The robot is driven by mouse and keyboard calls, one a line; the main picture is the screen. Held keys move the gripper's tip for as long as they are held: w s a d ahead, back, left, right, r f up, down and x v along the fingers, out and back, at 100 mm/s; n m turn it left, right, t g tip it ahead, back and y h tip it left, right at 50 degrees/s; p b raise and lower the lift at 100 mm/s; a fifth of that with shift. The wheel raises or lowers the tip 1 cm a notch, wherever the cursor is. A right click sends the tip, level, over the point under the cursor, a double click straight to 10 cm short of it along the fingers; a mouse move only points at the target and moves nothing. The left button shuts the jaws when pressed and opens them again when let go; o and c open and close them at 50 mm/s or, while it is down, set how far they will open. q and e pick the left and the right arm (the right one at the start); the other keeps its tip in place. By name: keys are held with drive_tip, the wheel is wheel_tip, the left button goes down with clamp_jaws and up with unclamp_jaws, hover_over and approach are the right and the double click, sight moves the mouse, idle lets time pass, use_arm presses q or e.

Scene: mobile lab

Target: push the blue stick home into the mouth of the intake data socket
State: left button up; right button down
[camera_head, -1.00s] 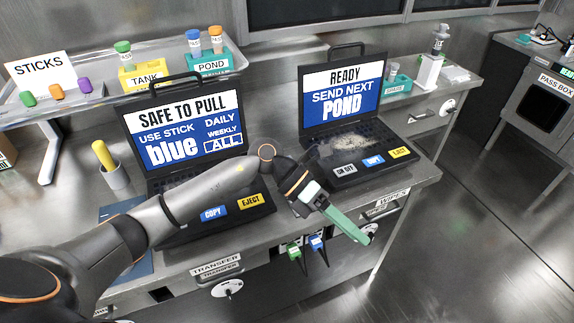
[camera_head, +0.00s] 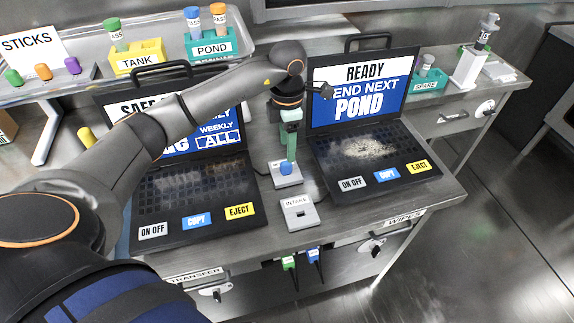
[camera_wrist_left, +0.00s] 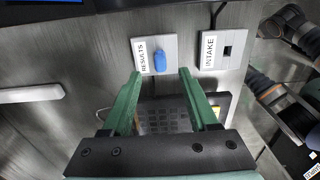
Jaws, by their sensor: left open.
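The blue stick (camera_head: 286,168) stands in the results socket (camera_head: 286,181) between the two laptops; it also shows in the left wrist view (camera_wrist_left: 160,61), plugged into the plate labelled RESULTS. The intake data socket (camera_head: 299,214) is a grey plate just in front of it, nearer the table edge. Its dark mouth (camera_wrist_left: 228,51) is empty in the left wrist view. My left gripper (camera_wrist_left: 160,75) points down with its green fingers open, one on each side of the blue stick's line, and seems not to touch it. In the head view its fingers (camera_head: 289,150) are just behind the stick.
The left laptop (camera_head: 188,190) and right laptop (camera_head: 365,150) flank the sockets closely. Cables run behind the sockets. Green and blue items (camera_head: 313,256) hang below the front edge. Racks labelled TANK (camera_head: 137,60) and POND (camera_head: 212,47) stand on the back shelf.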

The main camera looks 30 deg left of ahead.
sight(286, 162)
use_arm(q)
drive_tip(key=shift+s+a+f+p, duration=0.1)
drive_tip(key=shift+f+p, duration=0.1)
drive_tip(key=shift+f, duration=1.55)
drive_tip(key=shift+s+f+p, duration=0.1)
drive_tip(key=shift+f+p, duration=0.1)
drive_tip(key=shift+f, duration=1.55)
clamp_jaws()
